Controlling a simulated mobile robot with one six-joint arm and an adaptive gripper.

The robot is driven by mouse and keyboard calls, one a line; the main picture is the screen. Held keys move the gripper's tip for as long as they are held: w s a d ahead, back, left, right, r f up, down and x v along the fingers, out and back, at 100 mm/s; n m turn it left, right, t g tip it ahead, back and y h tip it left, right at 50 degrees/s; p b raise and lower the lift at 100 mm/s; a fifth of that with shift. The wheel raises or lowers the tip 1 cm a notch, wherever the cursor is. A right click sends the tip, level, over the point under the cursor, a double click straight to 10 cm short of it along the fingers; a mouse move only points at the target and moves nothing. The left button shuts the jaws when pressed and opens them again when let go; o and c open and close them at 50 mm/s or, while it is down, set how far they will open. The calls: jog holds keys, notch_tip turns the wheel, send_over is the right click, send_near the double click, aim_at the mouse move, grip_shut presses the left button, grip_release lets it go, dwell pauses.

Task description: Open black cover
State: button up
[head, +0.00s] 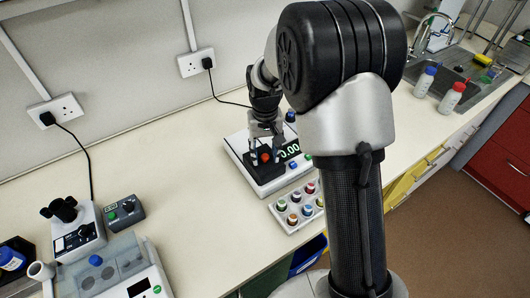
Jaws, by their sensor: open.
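A white balance-like device (242,150) with a lit green readout stands on the bench in the head view. A black cover-like block (263,172) with a red knob (265,157) sits on its left part and looks closed. My gripper (265,154) points down over the block, with its fingers apart around or just above the red knob. I cannot tell whether the fingers touch it. My arm hides part of the device's right side.
A rack of coloured caps (294,209) stands close in front of the device. A vortex-like mixer (76,234), a small dark control box (124,211) and another white device (115,272) stand at left. Bottles (452,97) stand by the sink. The bench left of the balance is clear.

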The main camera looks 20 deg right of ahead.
jog(key=shift+c, duration=0.6)
grip_shut()
